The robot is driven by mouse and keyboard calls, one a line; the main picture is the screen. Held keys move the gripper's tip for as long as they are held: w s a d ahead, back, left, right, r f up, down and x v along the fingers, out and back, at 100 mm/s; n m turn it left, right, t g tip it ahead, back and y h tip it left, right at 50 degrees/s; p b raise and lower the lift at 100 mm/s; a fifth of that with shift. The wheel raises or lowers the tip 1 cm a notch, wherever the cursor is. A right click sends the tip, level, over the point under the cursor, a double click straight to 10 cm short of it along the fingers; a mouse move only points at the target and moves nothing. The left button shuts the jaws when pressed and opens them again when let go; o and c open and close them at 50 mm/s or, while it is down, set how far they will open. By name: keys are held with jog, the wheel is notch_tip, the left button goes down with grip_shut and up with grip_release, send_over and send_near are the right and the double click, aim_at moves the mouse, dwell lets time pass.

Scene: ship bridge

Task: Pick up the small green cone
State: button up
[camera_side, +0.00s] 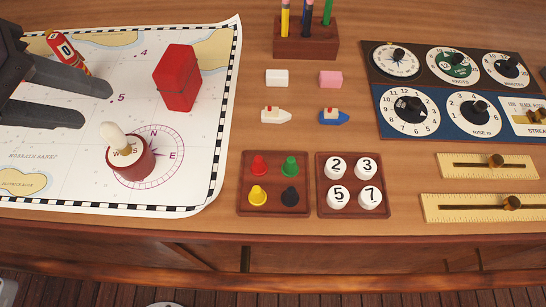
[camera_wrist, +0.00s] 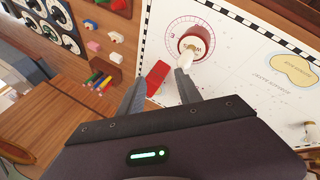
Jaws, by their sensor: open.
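The small green cone (camera_side: 290,167) stands in the back right spot of a square brown tray (camera_side: 275,210) in the side view. A red cone is to its left, a yellow one at the front left and a black one at the front right. My gripper (camera_side: 104,105) is open and empty over the chart at the left, well away from the cone. In the wrist view my gripper (camera_wrist: 160,80) shows its two fingers spread.
A red box (camera_side: 177,78) and a white-handled red stamp (camera_side: 130,160) stand on the chart (camera_side: 200,150) near my fingers. A tray of numbered white discs (camera_side: 352,209) is beside the cone tray. Two toy boats, two small blocks and a pencil holder (camera_side: 305,45) lie behind.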

jog(key=d+n+g+h, duration=0.1)
jog(key=d+n+h, duration=0.45)
jog(key=d, duration=0.65)
jog(key=d+r+n+h, duration=0.4)
jog(key=d+r+n, duration=0.2)
jog(key=n, duration=0.5)
send_near(288, 160)
jog(key=shift+s+x, duration=0.2)
jog(key=shift+x, duration=0.85)
jog(key=shift+m, duration=0.25)
jog(key=x, duration=0.6)
jog(key=shift+w+d, duration=0.2)
jog(key=shift+d+f, duration=0.15)
jog(key=shift+d, duration=0.05)
jog(key=shift+w+t, duration=0.1)
jog(key=shift+t, duration=0.2)
grip_shut()
